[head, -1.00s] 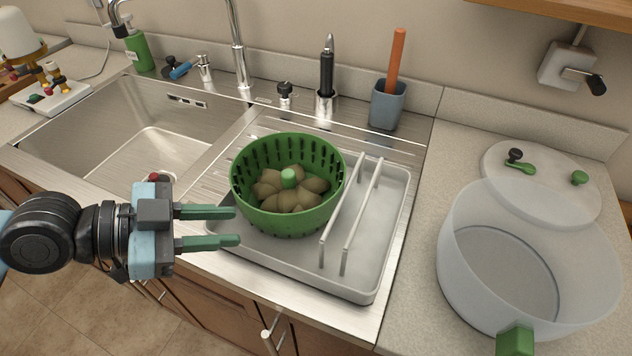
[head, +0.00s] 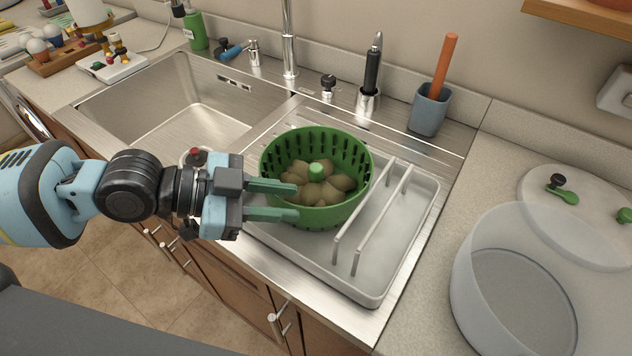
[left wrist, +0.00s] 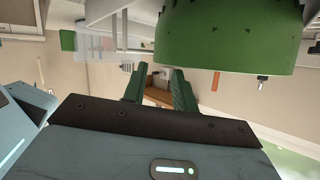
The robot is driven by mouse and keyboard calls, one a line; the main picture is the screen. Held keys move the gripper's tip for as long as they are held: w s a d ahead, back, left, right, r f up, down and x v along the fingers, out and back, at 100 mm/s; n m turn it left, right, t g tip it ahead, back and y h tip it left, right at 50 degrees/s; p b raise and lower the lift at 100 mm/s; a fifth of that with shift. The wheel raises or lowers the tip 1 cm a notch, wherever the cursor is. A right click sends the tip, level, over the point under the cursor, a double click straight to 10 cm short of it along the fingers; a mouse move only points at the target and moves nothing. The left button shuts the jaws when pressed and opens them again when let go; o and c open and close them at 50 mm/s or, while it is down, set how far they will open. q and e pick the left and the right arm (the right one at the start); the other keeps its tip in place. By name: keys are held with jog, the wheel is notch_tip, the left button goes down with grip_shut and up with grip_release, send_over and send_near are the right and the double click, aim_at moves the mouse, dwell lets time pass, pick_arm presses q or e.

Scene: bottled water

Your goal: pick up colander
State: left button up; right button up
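The green colander (head: 330,210) stands on the grey drying tray (head: 377,291) beside the sink. It holds several brown potato-like items (head: 325,190), with a light green knob among them. My left gripper (head: 297,200) is at the colander's left front side, its two green fingers apart with nothing seen between them. In the head view the fingertips overlap the colander's lower left wall; whether they touch it I cannot tell. My right gripper is not in view.
The tray's white rack bars (head: 372,215) stand right of the colander. A clear pot (head: 515,280) and its lid (head: 570,195) are on the right counter. A blue-grey cup (head: 430,110) stands behind. The sink basin (head: 185,105) looks empty.

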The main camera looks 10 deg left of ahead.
aim_at(311, 207)
pick_arm(q)
jog(key=shift+d, duration=0.15)
